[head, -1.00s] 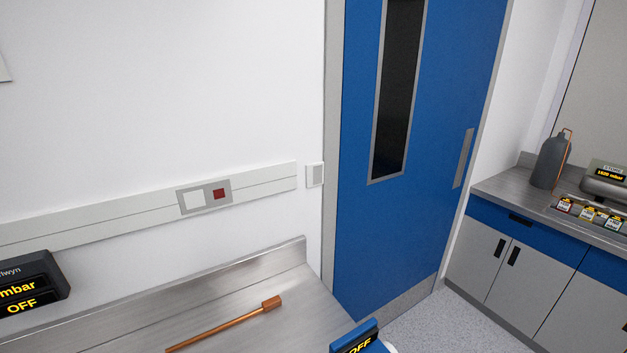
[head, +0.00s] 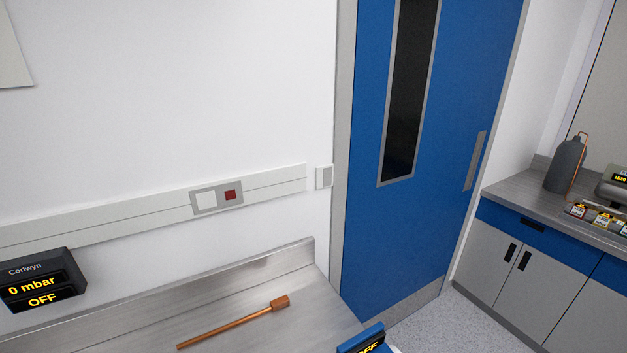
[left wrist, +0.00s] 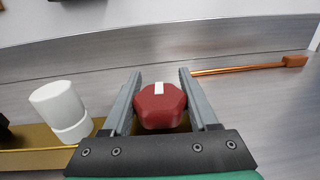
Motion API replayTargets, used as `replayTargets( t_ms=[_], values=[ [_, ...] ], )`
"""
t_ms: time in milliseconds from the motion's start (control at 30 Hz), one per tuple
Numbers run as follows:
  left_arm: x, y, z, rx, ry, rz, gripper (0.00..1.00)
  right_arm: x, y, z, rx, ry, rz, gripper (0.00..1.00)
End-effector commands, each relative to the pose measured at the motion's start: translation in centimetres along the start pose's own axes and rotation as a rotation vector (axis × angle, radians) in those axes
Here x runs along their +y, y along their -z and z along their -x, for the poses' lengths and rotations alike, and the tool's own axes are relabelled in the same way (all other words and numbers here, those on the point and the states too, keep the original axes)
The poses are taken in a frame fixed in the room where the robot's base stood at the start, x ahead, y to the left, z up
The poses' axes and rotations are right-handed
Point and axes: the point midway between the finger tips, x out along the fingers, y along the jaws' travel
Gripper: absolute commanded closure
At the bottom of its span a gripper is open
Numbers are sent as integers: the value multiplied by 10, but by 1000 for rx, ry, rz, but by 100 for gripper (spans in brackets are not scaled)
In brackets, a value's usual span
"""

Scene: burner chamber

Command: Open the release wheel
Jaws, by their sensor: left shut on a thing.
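A red faceted wheel (left wrist: 160,107) with a white mark on top is in the middle of the left wrist view. My left gripper (left wrist: 160,77) has one grey finger on each side of the wheel and is shut on it. The white mark sits near the wheel's far edge, pointing away from the gripper body. The wheel's underside and mounting are hidden. Neither gripper shows in the head view, and my right gripper is in neither view.
A white cylinder (left wrist: 60,110) stands left of the wheel by a brass-coloured strip (left wrist: 35,159). A copper rod (head: 235,322) lies on the steel bench (head: 140,330). A black display (head: 42,282) reads 0 mbar, OFF. A blue unit (head: 360,340) shows at the bottom edge.

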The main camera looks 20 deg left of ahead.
Motion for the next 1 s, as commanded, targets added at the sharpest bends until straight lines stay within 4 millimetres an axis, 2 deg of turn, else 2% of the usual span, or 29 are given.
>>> replayTargets(
  t_ms=[167,333,767,1000],
  values=[
    [1,-3,1,0,-159,0,100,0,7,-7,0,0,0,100],
    [8,1,0,-3,-329,1,100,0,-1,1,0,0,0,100],
    [11,0,1,-1,-384,1,100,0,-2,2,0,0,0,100],
    [14,2,3,-4,-511,2,100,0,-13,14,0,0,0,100]
  ],
)
